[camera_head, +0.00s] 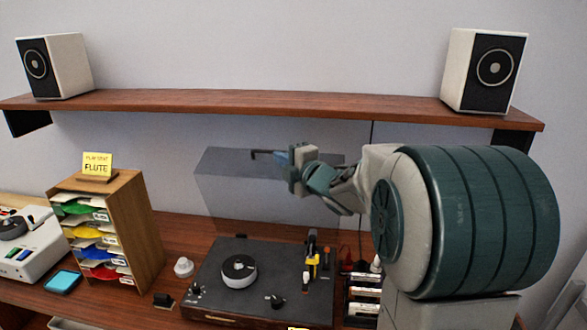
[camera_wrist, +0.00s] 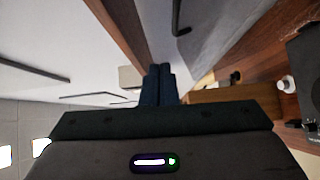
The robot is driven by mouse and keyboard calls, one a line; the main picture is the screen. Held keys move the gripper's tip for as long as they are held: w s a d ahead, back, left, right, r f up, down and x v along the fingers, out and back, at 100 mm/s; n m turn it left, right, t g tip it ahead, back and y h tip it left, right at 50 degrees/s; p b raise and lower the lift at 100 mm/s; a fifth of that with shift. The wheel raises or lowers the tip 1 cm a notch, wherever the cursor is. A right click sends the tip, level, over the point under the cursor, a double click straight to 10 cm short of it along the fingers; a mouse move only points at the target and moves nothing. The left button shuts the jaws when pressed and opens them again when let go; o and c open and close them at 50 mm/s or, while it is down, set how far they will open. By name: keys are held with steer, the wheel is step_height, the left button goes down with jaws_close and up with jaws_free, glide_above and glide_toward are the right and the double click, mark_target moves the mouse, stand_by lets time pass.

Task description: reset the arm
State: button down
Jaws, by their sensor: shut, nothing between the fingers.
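My arm (camera_head: 455,220) reaches in from the right in the head view. My gripper (camera_head: 282,158) is held up over the turntable, in front of its raised clear lid and below the wall shelf. In the wrist view my gripper (camera_wrist: 158,72) shows two dark blue fingers side by side, shut, with nothing between them. The wrist picture is tilted, with the shelf and the clear lid running past the fingers.
The turntable (camera_head: 215,276) with its raised clear lid (camera_head: 228,190) stands below. A wooden sorter (camera_head: 140,225) with a "FLUTE" note is left. Two speakers (camera_head: 72,65) (camera_head: 458,70) stand on the shelf (camera_head: 250,103). A white knob-like piece (camera_head: 183,267) is beside the turntable.

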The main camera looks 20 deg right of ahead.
steer(key=s+d+f+m+g+h, duration=0.2)
steer(key=s+f+m+g+h, duration=0.15)
steer(key=s+m, duration=0.35)
steer(key=s+d+f+m+g+h, duration=0.25)
steer(key=s+m+h, duration=0.25)
steer(key=s+m, duration=0.3)
steer(key=s+a+f+m+g+y, duration=0.1)
steer(key=s+a+f+m+g, duration=0.2)
steer(key=s, duration=0.6)
steer(key=s+a+f+m+g+y, duration=0.1)
steer(key=s+a+f+m+g, duration=0.2)
steer(key=s+f, duration=0.3)
steer(key=s+g, duration=0.1)
steer(key=s, duration=0.2)
steer(key=shift+a+f+m+b, duration=0.3)
steer(key=shift+a+m, duration=0.05)
steer(key=shift+m, duration=0.05)
steer(key=shift+s, duration=0.1)
